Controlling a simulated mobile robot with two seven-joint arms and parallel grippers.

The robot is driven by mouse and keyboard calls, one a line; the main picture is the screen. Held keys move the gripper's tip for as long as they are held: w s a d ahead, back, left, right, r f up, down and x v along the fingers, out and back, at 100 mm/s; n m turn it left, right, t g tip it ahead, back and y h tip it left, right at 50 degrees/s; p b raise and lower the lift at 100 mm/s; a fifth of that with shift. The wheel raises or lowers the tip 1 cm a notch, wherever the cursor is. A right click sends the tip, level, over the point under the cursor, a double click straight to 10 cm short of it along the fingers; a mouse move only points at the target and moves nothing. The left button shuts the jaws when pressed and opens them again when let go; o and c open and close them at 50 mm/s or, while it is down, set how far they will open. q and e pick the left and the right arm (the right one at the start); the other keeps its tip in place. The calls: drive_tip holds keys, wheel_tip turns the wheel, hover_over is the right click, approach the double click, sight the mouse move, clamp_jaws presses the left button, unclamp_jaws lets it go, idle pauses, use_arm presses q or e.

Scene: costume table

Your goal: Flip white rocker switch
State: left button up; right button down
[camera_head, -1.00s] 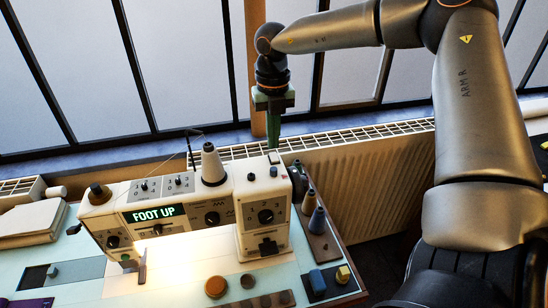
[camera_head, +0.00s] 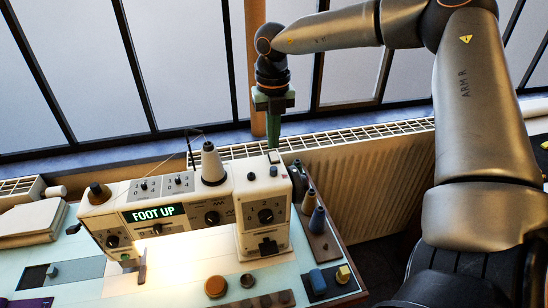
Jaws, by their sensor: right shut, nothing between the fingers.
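A small white piece that looks like the rocker switch (camera_head: 273,157) sits at the top back edge of the machine's right end. Which way it is tipped is too small to tell. My right gripper (camera_head: 273,143) points straight down with its green fingers shut and empty. Its tips appear just above the white piece in the picture; whether they touch it I cannot tell. My left gripper is not in view.
A white thread cone (camera_head: 212,164) stands on the machine left of my right gripper. More cones (camera_head: 318,219) stand on a rack at right. Small dark knobs (camera_head: 250,176) sit on the machine's top. A radiator (camera_head: 365,165) and window are behind.

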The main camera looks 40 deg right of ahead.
sight(273, 154)
drive_tip(key=shift+f+b, duration=1.05)
drive_tip(key=shift+f, duration=0.05)
idle(0.3)
drive_tip(key=shift+r, duration=0.1)
drive_tip(key=shift+r+p, duration=2)
drive_tip(key=shift+r, duration=1.45)
